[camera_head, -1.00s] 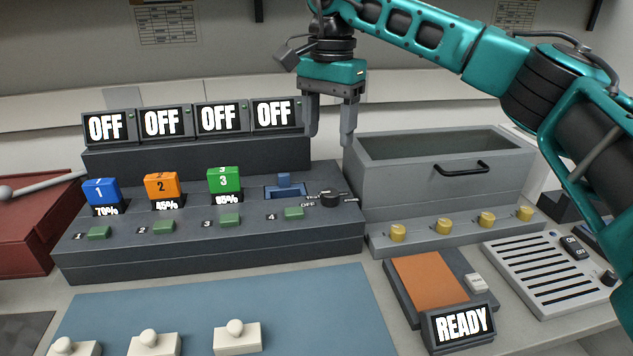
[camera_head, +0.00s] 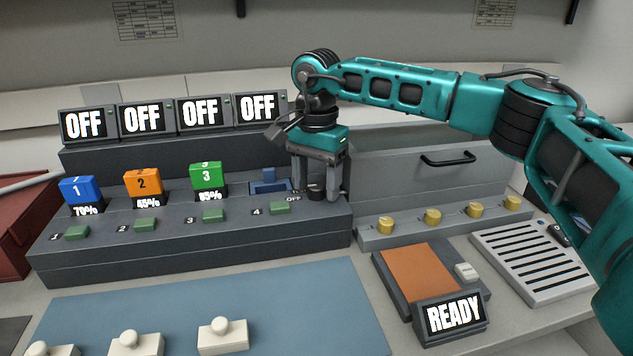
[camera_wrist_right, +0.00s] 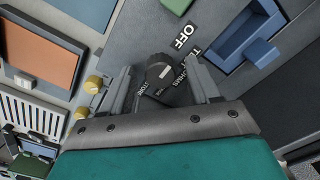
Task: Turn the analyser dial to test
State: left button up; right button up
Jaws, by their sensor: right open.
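The analyser dial (camera_head: 316,192) is a small black knob at the right end of the dark grey console (camera_head: 200,245). In the right wrist view the dial (camera_wrist_right: 160,70) has a light pointer line, with an OFF label and other partly hidden labels around it. My right gripper (camera_head: 317,196) points down over the dial with its fingers open, one on each side of it. In the right wrist view the fingers (camera_wrist_right: 162,84) flank the knob; whether they touch it I cannot tell. My left gripper is not in view.
An empty blue slot (camera_head: 269,186) lies just left of the dial. Blue (camera_head: 81,189), orange (camera_head: 143,182) and green (camera_head: 206,176) blocks stand in the other bays. A READY display (camera_head: 453,314) stands in front.

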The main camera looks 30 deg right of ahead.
jog(key=shift+c, duration=0.2)
jog(key=shift+c, duration=1.4)
jog(key=c, duration=0.7)
